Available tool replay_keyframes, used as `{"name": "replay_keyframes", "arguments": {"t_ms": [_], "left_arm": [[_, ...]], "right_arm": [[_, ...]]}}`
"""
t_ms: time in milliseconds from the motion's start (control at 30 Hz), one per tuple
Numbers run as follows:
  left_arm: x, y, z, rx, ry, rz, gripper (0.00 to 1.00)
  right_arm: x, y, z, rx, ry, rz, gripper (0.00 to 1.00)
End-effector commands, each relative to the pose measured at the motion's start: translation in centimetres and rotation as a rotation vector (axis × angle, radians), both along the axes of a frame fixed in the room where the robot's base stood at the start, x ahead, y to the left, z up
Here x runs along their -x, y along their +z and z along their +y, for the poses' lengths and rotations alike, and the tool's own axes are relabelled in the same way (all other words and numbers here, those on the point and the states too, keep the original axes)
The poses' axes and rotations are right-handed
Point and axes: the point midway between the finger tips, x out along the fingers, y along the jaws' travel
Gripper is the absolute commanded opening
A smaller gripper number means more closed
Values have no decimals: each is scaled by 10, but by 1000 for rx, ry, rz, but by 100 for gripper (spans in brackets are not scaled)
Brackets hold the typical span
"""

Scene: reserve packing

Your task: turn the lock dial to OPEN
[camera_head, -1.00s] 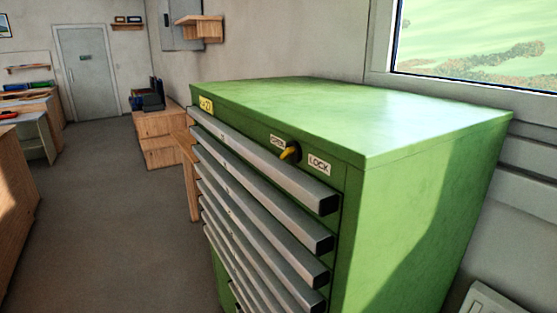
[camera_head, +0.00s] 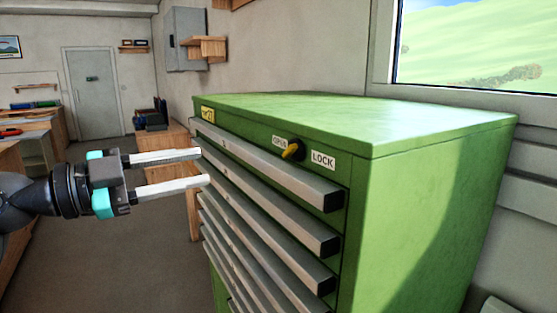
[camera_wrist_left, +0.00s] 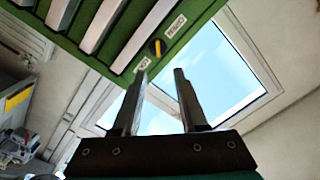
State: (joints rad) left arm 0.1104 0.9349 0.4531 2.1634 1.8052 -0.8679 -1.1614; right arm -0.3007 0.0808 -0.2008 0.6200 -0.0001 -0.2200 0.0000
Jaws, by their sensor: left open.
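The lock dial (camera_head: 292,150) is a black knob with a yellow handle on the front top strip of the green cabinet (camera_head: 440,190). The OPEN label (camera_head: 279,141) is at its left and the LOCK label (camera_head: 323,160) at its right. The yellow handle slants, its lower end toward the left. My left gripper (camera_head: 203,167) is open and empty, left of the dial and apart from it, in front of the drawers. In the left wrist view the dial (camera_wrist_left: 157,47) shows above and beyond the open fingers (camera_wrist_left: 160,82). My right gripper is not in view.
Several grey drawer handles (camera_head: 262,172) stick out from the cabinet front below the dial. A wooden shelf unit (camera_head: 165,143) stands behind the cabinet at left. The floor (camera_head: 120,240) left of the cabinet is clear. A window (camera_head: 470,45) is at upper right.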

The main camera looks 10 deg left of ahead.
Motion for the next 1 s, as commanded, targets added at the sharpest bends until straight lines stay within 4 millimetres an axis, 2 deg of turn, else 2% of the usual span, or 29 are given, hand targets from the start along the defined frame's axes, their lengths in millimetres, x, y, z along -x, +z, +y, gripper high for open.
{"name": "replay_keyframes", "arguments": {"t_ms": [100,267,767,1000], "left_arm": [[6,6,-8,-20,-25,-20,42],[-1,7,-15,-18,-26,-19,42],[-42,8,-54,-13,-23,-18,42],[-66,9,-79,-12,-25,-19,42]], "right_arm": [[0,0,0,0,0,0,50],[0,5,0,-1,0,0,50],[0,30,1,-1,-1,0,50],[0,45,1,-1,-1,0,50]]}}
